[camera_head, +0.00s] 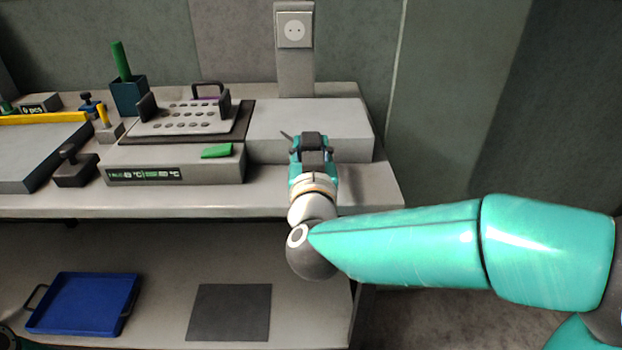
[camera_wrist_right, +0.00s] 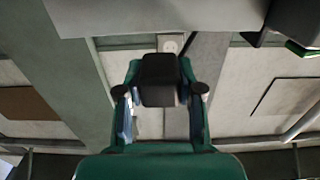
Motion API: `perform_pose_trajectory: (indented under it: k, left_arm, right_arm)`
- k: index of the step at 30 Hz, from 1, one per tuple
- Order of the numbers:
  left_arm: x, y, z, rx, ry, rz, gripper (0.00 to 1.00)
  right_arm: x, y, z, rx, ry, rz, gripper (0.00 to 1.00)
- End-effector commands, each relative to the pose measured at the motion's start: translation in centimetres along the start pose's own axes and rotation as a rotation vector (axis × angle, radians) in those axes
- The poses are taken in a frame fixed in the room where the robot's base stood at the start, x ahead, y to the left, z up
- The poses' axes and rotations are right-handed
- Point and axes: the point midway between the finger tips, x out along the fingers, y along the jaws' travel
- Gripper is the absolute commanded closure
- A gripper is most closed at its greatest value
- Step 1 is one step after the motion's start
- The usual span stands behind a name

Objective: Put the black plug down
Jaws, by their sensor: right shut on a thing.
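The black plug (camera_head: 312,141) is between the fingers of my right gripper (camera_head: 311,152), at the front of the light grey block on the bench. In the right wrist view the plug (camera_wrist_right: 160,80) is a dark block, and my right gripper (camera_wrist_right: 160,95) is shut on it from both sides. The head view does not show clearly whether the plug touches the block or hangs above it. A white wall socket (camera_head: 294,30) is on a grey post behind, apart from the plug. My left gripper is not in view.
The light grey block (camera_head: 345,120) has a bare top. To its left stands a grey heated unit (camera_head: 165,160) with a perforated plate (camera_head: 180,118) and a green piece (camera_head: 217,151). On the lower shelf are a blue tray (camera_head: 82,303) and a dark mat (camera_head: 230,312).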

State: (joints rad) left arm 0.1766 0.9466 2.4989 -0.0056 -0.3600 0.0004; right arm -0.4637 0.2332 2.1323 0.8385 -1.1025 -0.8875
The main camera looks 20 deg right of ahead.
Motion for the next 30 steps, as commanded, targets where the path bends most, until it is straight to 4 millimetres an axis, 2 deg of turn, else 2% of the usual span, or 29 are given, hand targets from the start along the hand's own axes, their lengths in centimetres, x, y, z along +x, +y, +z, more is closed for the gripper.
perform_pose_trajectory:
  k: [10, 20, 30]
  left_arm:
    - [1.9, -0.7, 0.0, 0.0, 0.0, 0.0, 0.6]
    - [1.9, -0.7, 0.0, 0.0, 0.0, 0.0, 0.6]
    - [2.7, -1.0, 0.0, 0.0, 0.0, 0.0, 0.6]
  right_arm:
    - [0.0, 0.0, 5.3, -0.003, -0.003, 0.0, 1.0]
    - [0.0, 0.0, 5.6, 0.0, 0.0, 0.0, 1.0]
    - [0.0, -0.1, 6.6, 0.0, 0.0, -0.001, 1.0]
